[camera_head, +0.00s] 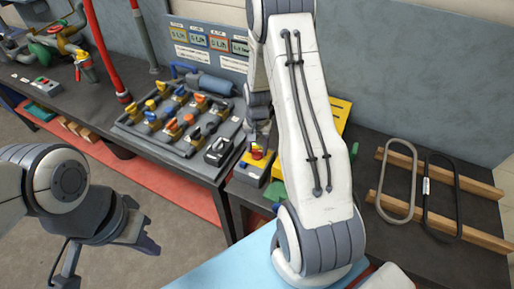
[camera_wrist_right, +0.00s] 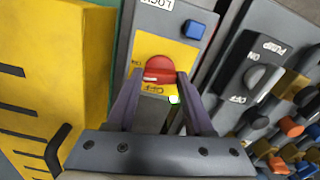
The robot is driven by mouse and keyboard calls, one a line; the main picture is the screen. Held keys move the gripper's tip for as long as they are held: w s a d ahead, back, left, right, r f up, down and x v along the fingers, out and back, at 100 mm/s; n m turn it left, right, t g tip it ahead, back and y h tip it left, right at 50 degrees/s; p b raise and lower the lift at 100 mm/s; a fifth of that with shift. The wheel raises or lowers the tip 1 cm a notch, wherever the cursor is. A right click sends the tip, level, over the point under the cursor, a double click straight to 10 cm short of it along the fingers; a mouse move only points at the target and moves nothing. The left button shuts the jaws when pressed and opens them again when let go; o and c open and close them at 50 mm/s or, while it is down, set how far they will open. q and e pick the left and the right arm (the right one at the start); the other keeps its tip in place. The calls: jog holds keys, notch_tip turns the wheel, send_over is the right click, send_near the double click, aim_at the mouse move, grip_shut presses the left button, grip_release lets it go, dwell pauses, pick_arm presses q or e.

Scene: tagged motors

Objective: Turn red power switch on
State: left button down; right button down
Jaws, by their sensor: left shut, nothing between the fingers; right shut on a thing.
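The red power switch (camera_wrist_right: 159,68) is a round red knob on a yellow plate of a grey box, in the upper middle of the right wrist view. It also shows in the head view (camera_head: 257,153), on the bench left of my right arm. My right gripper (camera_wrist_right: 160,77) has one finger on each side of the knob and is shut on it. A pale mark shows on the knob's lower left edge; the lettering below it is partly hidden. My left gripper (camera_head: 143,245) is shut and empty at the lower left of the head view, over the floor, away from the benches.
A blue button (camera_wrist_right: 194,29) sits above the knob. A grey pump switch box (camera_wrist_right: 262,75) stands close to the right. A board with several coloured valves (camera_head: 180,118) lies left of the switch. Two loops (camera_head: 398,180) rest on wooden bars at the right.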

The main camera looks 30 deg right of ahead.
aim_at(257, 150)
jog(key=shift+m, duration=1.1)
jog(key=shift+c, duration=1.4)
grip_release()
notch_tip(257, 150, up, 11)
jog(key=b, duration=0.1)
jog(key=shift+f+b, duration=0.2)
jog(key=shift+b, duration=0.1)
